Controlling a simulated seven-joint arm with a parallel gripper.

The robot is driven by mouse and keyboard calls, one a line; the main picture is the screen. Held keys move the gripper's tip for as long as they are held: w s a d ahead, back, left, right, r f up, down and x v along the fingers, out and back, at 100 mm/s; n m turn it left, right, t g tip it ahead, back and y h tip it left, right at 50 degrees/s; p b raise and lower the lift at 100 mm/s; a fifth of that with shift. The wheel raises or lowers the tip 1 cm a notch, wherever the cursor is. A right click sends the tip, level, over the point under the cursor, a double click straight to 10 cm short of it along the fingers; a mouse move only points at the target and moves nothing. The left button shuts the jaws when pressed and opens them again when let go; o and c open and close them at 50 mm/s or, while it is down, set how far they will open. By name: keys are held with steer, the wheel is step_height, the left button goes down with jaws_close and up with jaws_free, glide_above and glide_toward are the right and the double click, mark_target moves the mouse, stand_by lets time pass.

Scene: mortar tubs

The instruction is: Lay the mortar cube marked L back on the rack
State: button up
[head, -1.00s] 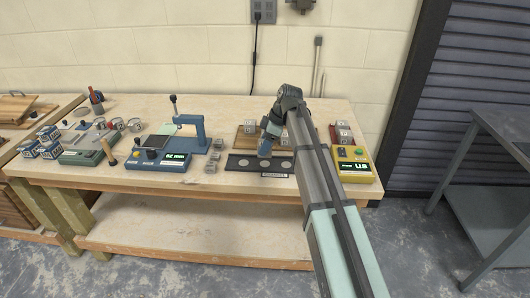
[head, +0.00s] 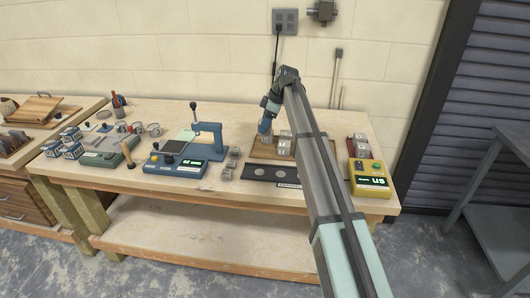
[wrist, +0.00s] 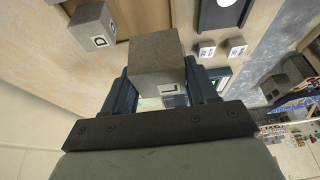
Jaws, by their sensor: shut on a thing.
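My gripper (head: 264,130) is over the wooden rack (head: 262,153) at the back of the bench. In the wrist view my gripper (wrist: 160,88) is shut on a grey mortar cube (wrist: 158,65). The held cube's pale label is turned edge-on there, so its letter cannot be read. The held cube (head: 264,141) is at the rack's left part in the head view; whether it touches the rack cannot be told. Other grey cubes (head: 284,147) stand on the rack just to its right. A cube marked D (wrist: 92,26) shows beside the held one in the wrist view.
A blue press (head: 208,145) is farther left. A yellow meter (head: 370,178) and a red rack with cubes (head: 375,149) are at right.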

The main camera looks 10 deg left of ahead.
steer(key=shift+w+a, duration=0.15)
steer(key=shift+w, duration=0.55)
steer(key=shift+f, duration=4.85)
steer(key=shift+f, duration=0.1)
steer(key=o, duration=1.2)
steer(key=shift+o, duration=0.2)
steer(key=v, duration=1.2)
steer(key=shift+s, duration=0.2)
